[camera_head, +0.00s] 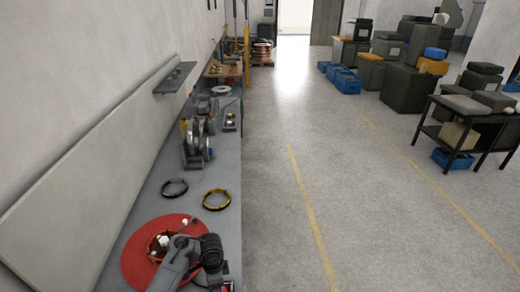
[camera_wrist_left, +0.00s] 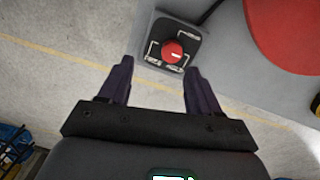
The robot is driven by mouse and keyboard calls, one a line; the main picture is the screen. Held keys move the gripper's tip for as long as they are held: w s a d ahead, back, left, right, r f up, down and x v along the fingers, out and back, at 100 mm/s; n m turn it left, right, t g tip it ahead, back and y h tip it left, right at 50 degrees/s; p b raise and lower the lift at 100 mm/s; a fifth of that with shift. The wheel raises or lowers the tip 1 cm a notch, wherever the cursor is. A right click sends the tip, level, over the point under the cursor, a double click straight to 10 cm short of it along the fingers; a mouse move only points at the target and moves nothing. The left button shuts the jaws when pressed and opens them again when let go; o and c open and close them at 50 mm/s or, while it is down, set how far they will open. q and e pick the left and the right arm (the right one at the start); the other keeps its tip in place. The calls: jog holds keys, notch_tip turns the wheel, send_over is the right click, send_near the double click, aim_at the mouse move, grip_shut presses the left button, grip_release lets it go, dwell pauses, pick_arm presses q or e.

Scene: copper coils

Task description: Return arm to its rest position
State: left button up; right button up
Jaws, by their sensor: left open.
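My left gripper (camera_wrist_left: 158,66) shows in the left wrist view with its two dark fingers spread apart and nothing between them. Beyond the fingertips is a small dark control box (camera_wrist_left: 187,31) with a red knob (camera_wrist_left: 173,52), at the edge of the grey workbench (camera_wrist_left: 225,55). A large red disc (camera_wrist_left: 290,30) lies on the bench at upper right. In the head view, a grey and black jointed part (camera_head: 183,258) covers some of the red disc (camera_head: 137,262); I cannot tell the left gripper's fingers there. My right gripper shows in neither view.
In the head view, a black coil (camera_head: 174,188) and a yellow-and-black coil (camera_head: 216,199) lie on the bench past the disc. Metal reels (camera_head: 196,137) stand farther along. A wall panel (camera_head: 95,160) runs along the left.

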pick_arm(q)
jog(key=s+f+g+p, duration=0.2)
jog(key=s+f, duration=0.4)
jog(key=s, duration=0.3)
jog(key=s+f+g+p, duration=0.1)
jog(key=s+f, duration=0.5)
jog(key=s, duration=0.3)
jog(key=s+f+n+p, duration=0.15)
jog(key=s+p, duration=0.25)
jog(key=s, duration=1.1)
jog(key=s+a+r+n+t+p, duration=0.1)
jog(key=s+r+n+t+p, duration=0.3)
jog(key=r, duration=0.8)
jog(key=w+a+r+n+t, duration=0.1)
jog(key=w+r+n, duration=0.1)
jog(key=r, duration=0.8)
jog(key=w+a+r+n+t+b, duration=0.1)
jog(key=r+n, duration=0.3)
jog(key=r, duration=0.5)
jog(key=shift+w+a+r+t, duration=0.3)
jog(key=shift+w+t, duration=0.2)
jog(key=shift+w, duration=0.3)
jog(key=shift+d+n, duration=0.1)
jog(key=shift+n, duration=0.15)
